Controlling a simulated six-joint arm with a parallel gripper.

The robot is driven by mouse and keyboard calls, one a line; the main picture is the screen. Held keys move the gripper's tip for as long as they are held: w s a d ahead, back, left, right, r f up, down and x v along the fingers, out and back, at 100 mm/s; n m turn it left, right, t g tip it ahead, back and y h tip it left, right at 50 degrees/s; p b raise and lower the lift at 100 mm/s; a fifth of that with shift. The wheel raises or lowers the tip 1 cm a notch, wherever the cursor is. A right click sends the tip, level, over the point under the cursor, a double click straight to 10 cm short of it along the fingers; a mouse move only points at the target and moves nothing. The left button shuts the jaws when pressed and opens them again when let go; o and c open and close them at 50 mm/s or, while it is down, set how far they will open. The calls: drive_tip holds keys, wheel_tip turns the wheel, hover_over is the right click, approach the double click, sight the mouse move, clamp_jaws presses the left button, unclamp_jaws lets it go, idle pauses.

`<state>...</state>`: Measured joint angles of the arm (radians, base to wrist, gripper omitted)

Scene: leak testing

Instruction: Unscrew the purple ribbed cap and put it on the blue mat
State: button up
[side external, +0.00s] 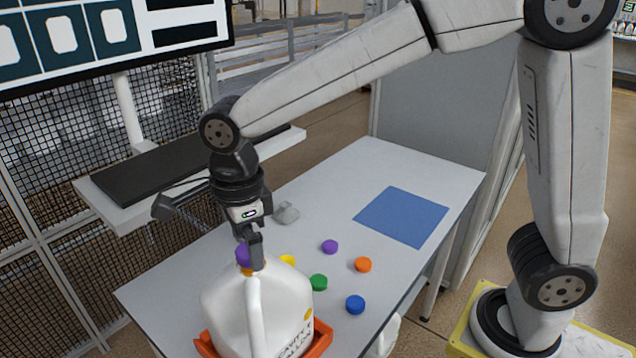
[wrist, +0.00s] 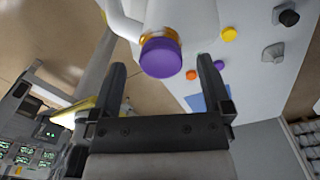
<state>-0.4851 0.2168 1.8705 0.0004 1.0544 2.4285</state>
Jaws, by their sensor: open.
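The purple ribbed cap (side external: 243,255) sits on the neck of a large white jug (side external: 232,308), above an orange ring. In the wrist view the cap (wrist: 160,57) lies centred between the two fingertips, with a gap on each side. My gripper (side external: 252,252) is open and points down at the jug's top; its fingers partly hide the cap in the side view. It also shows empty in the wrist view (wrist: 163,68). The blue mat (side external: 402,216) lies flat and bare at the table's far right; part of it shows in the wrist view (wrist: 208,98).
The jug stands in an orange tray (side external: 322,340). Loose caps lie on the table (side external: 385,160): purple (side external: 330,246), orange (side external: 363,264), yellow (side external: 288,260), green (side external: 318,282) and blue (side external: 355,304). A grey object (side external: 286,213) lies behind my gripper. The table around the mat is clear.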

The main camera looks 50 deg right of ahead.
drive_tip(key=shift+m, duration=2.9)
drive_tip(key=shift+f, duration=0.15)
drive_tip(key=shift+f, duration=1.1)
clamp_jaws()
drive_tip(key=shift+f, duration=0.1)
